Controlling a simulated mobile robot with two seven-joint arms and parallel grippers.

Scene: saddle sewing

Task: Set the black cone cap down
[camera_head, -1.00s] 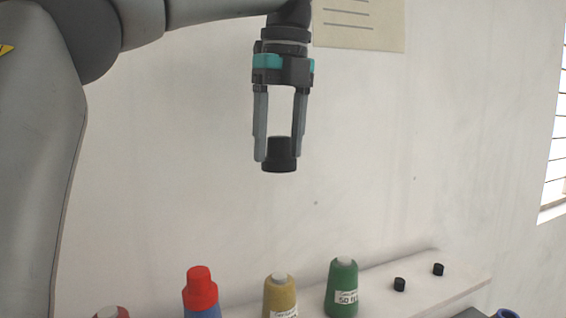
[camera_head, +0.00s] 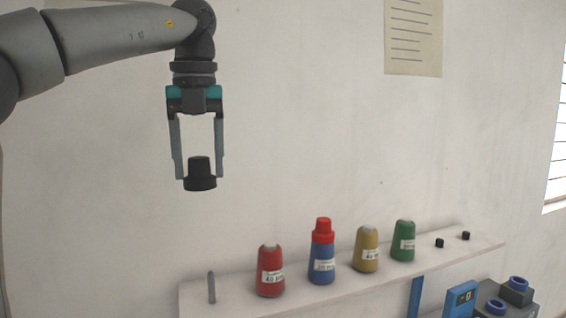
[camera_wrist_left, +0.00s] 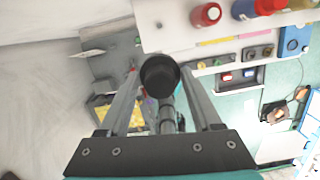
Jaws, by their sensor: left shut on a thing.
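My left gripper (camera_head: 199,170) is shut on the black cone cap (camera_head: 200,182) and holds it upright in the air, in front of the wall and above the shelf's left end. In the left wrist view the cap (camera_wrist_left: 159,75) sits between the two fingers of the gripper (camera_wrist_left: 160,85). My right gripper is not in view.
A pale shelf (camera_head: 235,288) bears a grey peg (camera_head: 211,287), a red cone (camera_head: 269,270), a blue cone (camera_head: 321,262) with a red cap (camera_head: 323,229), a yellow cone (camera_head: 366,249), a green cone (camera_head: 403,240) and two small black pieces (camera_head: 439,243). Blue devices (camera_head: 461,299) stand lower right.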

